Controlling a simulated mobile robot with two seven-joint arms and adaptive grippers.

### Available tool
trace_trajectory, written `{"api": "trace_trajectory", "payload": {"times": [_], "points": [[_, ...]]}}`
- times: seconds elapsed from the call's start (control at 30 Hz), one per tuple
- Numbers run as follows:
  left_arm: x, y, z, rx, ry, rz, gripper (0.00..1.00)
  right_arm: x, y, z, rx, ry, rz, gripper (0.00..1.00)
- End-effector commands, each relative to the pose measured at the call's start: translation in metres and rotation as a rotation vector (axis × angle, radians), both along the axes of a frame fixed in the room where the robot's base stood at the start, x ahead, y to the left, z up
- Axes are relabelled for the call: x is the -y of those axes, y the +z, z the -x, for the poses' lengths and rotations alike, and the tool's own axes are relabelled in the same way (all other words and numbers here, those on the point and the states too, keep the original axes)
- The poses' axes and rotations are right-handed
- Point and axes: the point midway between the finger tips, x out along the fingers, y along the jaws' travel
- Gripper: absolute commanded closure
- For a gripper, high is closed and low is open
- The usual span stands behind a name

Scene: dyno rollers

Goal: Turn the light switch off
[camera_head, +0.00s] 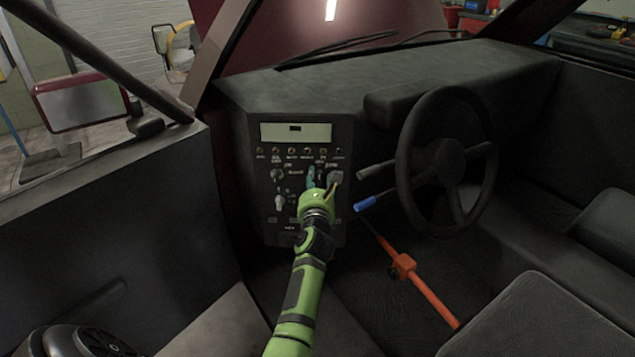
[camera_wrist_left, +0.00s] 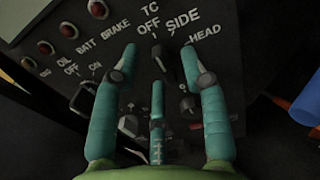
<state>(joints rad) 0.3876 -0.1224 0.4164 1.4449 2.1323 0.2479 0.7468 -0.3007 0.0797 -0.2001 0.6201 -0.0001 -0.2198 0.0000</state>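The light switch (camera_wrist_left: 159,60) is a small dark knob on the black dashboard panel, below the printed words OFF, SIDE and HEAD in the left wrist view. It seems to point up toward OFF, but a finger hides part of the area, so I cannot be sure of its setting. My left gripper (camera_head: 319,180) is at the upper right of the panel (camera_head: 263,215) in the head view. In the left wrist view, its teal fingers (camera_wrist_left: 158,62) are spread, with the knob between their tips. I cannot tell whether any finger touches it. My right gripper is in neither view.
Warning lamps (camera_wrist_left: 67,28), labelled OIL, BATT and BRAKE, and other switches are close to the fingers. The steering wheel (camera_head: 401,160), a blue-tipped lever (camera_head: 365,203) and an orange bar (camera_head: 428,292) are to the right. The car door (camera_head: 110,220) is at left.

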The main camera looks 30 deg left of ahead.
Motion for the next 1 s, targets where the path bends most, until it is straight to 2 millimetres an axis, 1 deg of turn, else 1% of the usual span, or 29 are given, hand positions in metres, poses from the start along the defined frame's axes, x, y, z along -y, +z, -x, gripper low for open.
{"api": "trace_trajectory", "payload": {"times": [0.17, 0.27, 0.5, 0.6, 0.73, 1.0], "points": [[0.003, -0.001, 0.005, -0.002, 0.001, -0.002, 0.56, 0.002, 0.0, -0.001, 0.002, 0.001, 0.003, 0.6], [0.01, -0.001, 0.016, -0.002, -0.001, -0.001, 0.56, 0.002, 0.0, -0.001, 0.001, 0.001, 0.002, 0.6], [0.031, -0.001, 0.048, -0.002, -0.001, 0.001, 0.56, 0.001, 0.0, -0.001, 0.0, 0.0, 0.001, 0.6], [0.037, -0.001, 0.058, -0.001, -0.001, 0.001, 0.56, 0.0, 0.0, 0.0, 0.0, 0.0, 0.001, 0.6], [0.04, 0.0, 0.063, 0.0, 0.0, 0.0, 0.56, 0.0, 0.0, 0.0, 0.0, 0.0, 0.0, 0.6], [0.041, 0.0, 0.063, 0.0, 0.0, 0.0, 0.56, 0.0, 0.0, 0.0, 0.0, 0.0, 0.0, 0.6]]}}
